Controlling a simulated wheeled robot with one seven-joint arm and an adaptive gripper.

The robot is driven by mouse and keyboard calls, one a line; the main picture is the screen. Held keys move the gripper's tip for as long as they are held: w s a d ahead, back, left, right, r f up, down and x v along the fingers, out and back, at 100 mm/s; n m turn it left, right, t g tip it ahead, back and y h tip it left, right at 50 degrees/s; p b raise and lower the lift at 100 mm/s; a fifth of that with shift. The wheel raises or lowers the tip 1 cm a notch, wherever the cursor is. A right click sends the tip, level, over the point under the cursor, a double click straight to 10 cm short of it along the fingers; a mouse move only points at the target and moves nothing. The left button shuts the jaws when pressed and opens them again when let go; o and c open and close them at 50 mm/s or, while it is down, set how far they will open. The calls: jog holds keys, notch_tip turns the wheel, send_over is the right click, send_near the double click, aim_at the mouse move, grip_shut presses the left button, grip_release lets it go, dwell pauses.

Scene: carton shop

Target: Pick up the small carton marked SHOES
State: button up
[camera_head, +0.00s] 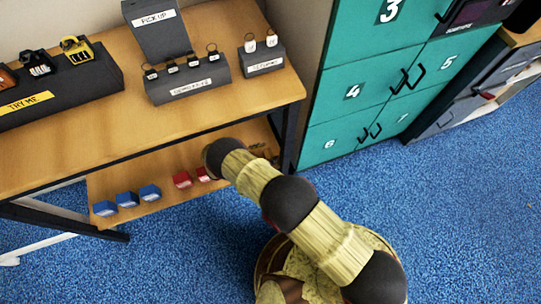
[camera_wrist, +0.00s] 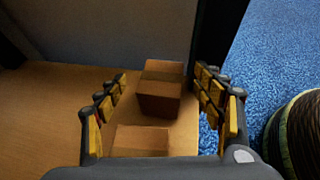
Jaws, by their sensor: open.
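The farther carton (camera_wrist: 160,95) sits between the fingertips with space on both sides. The nearer carton (camera_wrist: 141,139) is low in the picture, partly cut off by the gripper body. No SHOES mark is readable on either, so I cannot tell which is which. My gripper (camera_wrist: 160,74) is open and empty, with its padded fingers spread left and right of the cartons. In the head view my arm hides the gripper and most of that shelf end.
The lower shelf (camera_head: 154,203) carries blue boxes (camera_head: 128,199) and red boxes (camera_head: 182,180). The tabletop (camera_head: 150,118) with dark display stands is above it. A dark table leg (camera_head: 290,138) and teal lockers (camera_head: 345,110) stand close on the right. The blue carpet (camera_head: 450,220) is clear.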

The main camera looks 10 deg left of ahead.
jog(key=shift+c, duration=1.2)
jog(key=c, duration=1.1)
